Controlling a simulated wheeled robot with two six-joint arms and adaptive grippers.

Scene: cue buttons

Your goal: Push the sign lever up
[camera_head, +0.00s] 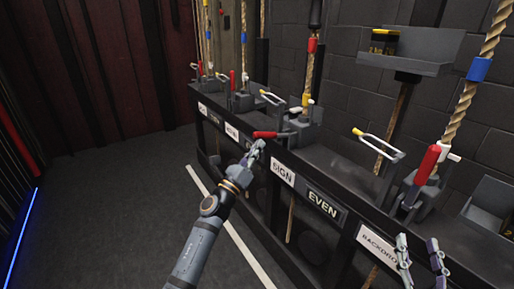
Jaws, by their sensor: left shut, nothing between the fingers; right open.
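The sign lever (266,134) has a red handle and lies about level, sticking out over the rail's front edge by the white SIGN label (283,172). My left gripper (257,148) is shut and empty, with its fingertips just below the red handle. I cannot tell whether they touch it. My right gripper (420,250) is open and empty at the lower right, in front of the BACKDROP label (380,250), which it partly covers.
A dark rail (335,180) carries several rope locks. Another red lever (427,165) stands nearly upright at the right, beside a rope (465,100). A yellow-tipped metal loop (375,143) stands between them. A grey shelf (412,52) hangs on the wall. The floor (100,200) at left is clear.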

